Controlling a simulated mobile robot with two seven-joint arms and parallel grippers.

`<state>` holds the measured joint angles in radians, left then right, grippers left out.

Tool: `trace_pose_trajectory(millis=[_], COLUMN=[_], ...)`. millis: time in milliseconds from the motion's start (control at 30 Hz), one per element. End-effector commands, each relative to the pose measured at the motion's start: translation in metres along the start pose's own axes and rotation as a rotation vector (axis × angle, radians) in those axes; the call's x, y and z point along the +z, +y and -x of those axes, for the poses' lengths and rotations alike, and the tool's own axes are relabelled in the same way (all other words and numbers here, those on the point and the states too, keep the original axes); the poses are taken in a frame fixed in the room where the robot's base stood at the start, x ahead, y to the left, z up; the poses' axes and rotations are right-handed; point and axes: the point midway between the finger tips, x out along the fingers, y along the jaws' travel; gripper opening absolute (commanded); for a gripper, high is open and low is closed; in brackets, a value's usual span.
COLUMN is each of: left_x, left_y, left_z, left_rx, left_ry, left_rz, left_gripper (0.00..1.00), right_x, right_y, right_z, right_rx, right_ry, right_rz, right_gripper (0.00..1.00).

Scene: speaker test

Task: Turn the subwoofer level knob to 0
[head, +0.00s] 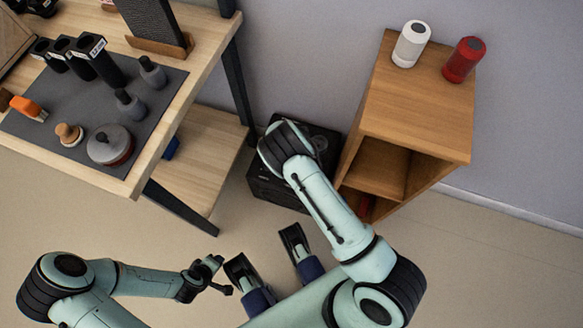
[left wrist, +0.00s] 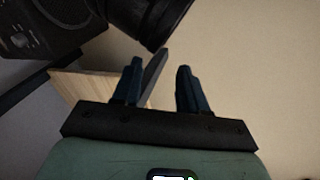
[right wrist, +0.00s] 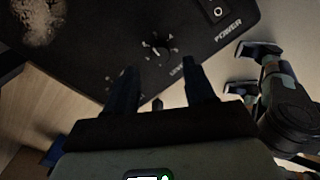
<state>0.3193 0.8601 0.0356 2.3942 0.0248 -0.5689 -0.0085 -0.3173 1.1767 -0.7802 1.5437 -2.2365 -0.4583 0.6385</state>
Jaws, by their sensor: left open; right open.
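The subwoofer is a black box (head: 268,186) on the floor between the table and the wooden cabinet. In the right wrist view its dark panel (right wrist: 110,45) carries the level knob (right wrist: 158,46), dark with white marks around it and a partly hidden label. My right gripper (right wrist: 160,72) is open over the panel, its fingers pointing toward the knob; contact cannot be told. My right wrist hides this gripper and the knob in the head view. My left gripper (head: 217,277) is open and empty, low over the floor; its fingers show in the left wrist view (left wrist: 160,68).
A power switch (right wrist: 217,11) is near the knob. A wooden cabinet (head: 420,105) with white (head: 411,44) and red (head: 464,60) cylinders stands right of the subwoofer. A table (head: 150,150) with a grey mat stands left. Floor at the lower right is clear.

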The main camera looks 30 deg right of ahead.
Motion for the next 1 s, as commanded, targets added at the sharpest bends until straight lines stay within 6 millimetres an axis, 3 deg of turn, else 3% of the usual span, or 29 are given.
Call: trace_pose_trajectory(millis=[100,300,667,833,1000], left_x=[-0.01,-0.022,-0.025,-0.024,-0.024], left_y=[-0.003,-0.006,-0.006,-0.006,-0.006], left_z=[-0.01,-0.016,-0.017,-0.017,-0.017], left_rx=[-0.002,-0.004,-0.005,-0.005,-0.005], left_ry=[0.03,0.065,0.073,0.072,0.071], left_rz=[0.003,0.005,0.005,0.005,0.005], left_gripper=[0.43,0.43,0.43,0.43,0.43], right_x=[0.0,0.0,0.0,0.0,0.0], right_y=[-0.001,0.0,0.0,0.0,0.0], right_z=[-0.025,-0.044,-0.048,-0.048,-0.048], right_rx=[-0.002,0.0,0.001,0.001,0.001], right_ry=[0.001,0.001,0.001,0.001,0.001], right_rz=[-0.001,-0.001,-0.001,-0.001,0.001], right_gripper=[0.54,0.54,0.54,0.02,0.0])
